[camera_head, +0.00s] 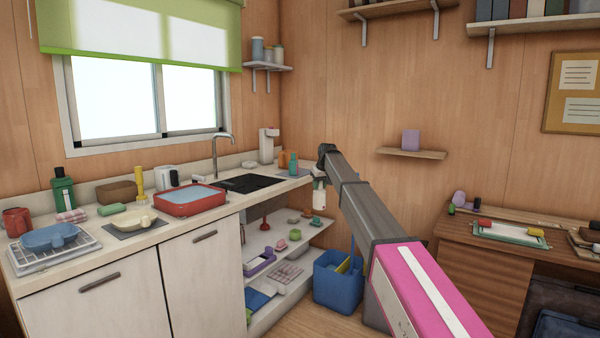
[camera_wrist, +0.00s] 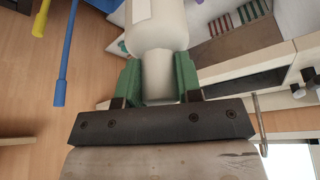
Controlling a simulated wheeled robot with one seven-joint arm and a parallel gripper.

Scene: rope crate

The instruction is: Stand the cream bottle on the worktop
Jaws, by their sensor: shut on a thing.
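My gripper (camera_head: 320,172) is shut on the cream bottle (camera_head: 319,198), which hangs below it just off the right end of the worktop (camera_head: 150,233). In the wrist view, the green fingers (camera_wrist: 160,78) close on both sides of the bottle's narrow neck, and the wider pale body (camera_wrist: 162,25) runs out past the top edge. The bottle looks roughly upright in the head view. My arm hides part of the area behind it.
A red basin (camera_head: 190,206), sink (camera_head: 245,183) and several bottles and dishes occupy the worktop. Teal (camera_head: 293,163) and orange bottles stand at its right end. Open shelves (camera_head: 262,243) lie below. A blue crate (camera_head: 338,290) stands on the floor.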

